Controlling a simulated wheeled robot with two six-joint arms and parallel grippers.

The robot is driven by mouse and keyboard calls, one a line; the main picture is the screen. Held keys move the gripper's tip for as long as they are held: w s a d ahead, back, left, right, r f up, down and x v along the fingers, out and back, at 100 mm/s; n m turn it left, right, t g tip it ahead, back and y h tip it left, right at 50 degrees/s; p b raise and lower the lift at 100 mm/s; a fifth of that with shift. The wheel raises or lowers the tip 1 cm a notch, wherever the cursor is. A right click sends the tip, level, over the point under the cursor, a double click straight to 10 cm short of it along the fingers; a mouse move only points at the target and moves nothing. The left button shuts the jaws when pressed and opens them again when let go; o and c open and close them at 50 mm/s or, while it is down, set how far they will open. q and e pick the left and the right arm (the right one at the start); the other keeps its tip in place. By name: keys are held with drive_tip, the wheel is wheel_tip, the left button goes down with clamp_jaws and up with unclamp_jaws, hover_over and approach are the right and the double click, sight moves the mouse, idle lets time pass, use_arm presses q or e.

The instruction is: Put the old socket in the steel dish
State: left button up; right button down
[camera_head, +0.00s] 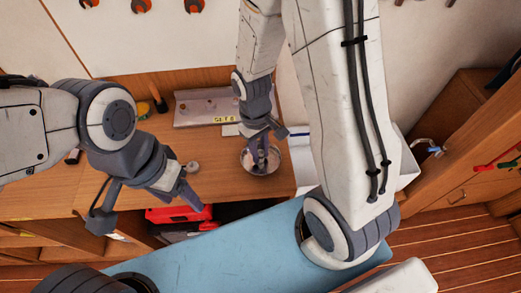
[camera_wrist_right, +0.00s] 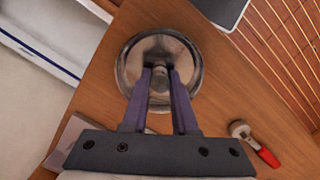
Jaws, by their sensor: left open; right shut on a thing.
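The steel dish (camera_head: 247,164) is a round, shiny bowl on the wooden bench, and it also shows in the right wrist view (camera_wrist_right: 190,82). My right gripper (camera_head: 262,157) points down over the dish, its fingertips (camera_wrist_right: 159,72) within the dish's outline. It is shut on a small grey metal piece (camera_wrist_right: 159,78), which looks like the old socket; the fingers hide most of it. I cannot tell whether it touches the dish floor. My left gripper (camera_head: 190,198) is open and empty near the bench's front edge, left of the dish.
A ratchet-like tool with a red handle (camera_wrist_right: 265,154) lies beside the dish. A labelled metal tray (camera_head: 205,104) stands behind, a white container (camera_head: 301,158) to the right. A red box (camera_head: 178,214) sits below the bench front.

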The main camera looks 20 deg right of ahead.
drive_tip(key=shift+f, duration=0.2)
drive_tip(key=c, duration=0.6)
unclamp_jaws()
wheel_tip(320, 180, up, 7)
drive_tip(key=p, duration=0.7)
drive_tip(key=shift+r, duration=0.1)
